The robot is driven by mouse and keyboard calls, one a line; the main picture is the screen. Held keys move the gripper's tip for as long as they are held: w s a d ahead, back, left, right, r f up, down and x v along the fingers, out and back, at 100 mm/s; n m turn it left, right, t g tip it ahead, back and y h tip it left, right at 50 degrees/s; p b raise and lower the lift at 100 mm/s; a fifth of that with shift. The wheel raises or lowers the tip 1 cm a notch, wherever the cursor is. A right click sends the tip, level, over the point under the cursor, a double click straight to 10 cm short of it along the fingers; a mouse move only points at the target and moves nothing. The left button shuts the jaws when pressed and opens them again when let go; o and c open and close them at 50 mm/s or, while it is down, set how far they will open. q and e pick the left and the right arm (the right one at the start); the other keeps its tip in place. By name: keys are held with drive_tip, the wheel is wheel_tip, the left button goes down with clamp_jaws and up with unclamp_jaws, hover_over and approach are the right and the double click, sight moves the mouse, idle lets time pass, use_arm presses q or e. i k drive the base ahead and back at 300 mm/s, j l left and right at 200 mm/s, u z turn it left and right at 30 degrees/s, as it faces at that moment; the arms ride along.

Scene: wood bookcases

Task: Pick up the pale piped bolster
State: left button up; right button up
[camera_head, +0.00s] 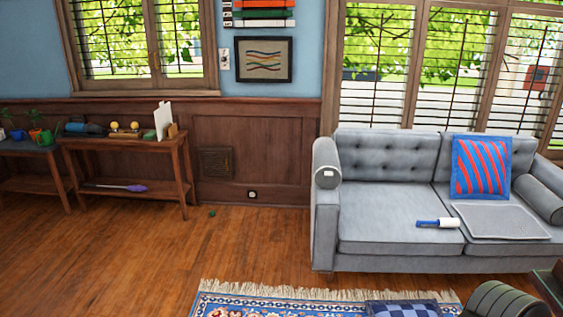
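No cushion in view is clearly a pale piped bolster. A grey cylindrical bolster (540,200) lies at the right end of the grey sofa (390,232), against the inner side of its arm. Another grey roll shape (326,160) with a small white patch sits at the top of the sofa's left arm; I cannot tell whether it is a loose bolster. A dark ribbed roll (503,301) is cut off at the bottom right. Neither of my grippers is in view.
A red-and-blue striped cushion (481,167), a grey flat tray or mat (500,221) and a blue-handled roller (438,223) are on the sofa. A fringed rug (270,304) and checked cushion (402,308) lie in front. Wood floor (130,250) at left is mostly clear.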

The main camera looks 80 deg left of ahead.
sight(326, 162)
drive_tip(key=u, duration=2.45)
drive_tip(key=i+z, duration=0.1)
drive_tip(key=z, duration=0.5)
drive_tip(key=i+j+z, duration=0.35)
drive_tip(key=j+z, duration=0.15)
drive_tip(key=i+j+z, duration=0.25)
drive_tip(key=j, duration=0.15)
drive_tip(key=j+z, duration=0.25)
drive_tip(key=i+j, duration=0.15)
drive_tip(key=j, duration=0.3)
drive_tip(key=i+j, duration=0.1)
drive_tip(key=j, duration=0.4)
drive_tip(key=i+j+z, duration=0.1)
drive_tip(key=j, duration=0.35)
drive_tip(key=i+j, duration=0.15)
drive_tip(key=j, duration=0.35)
drive_tip(key=i+j, duration=0.1)
drive_tip(key=j, duration=0.4)
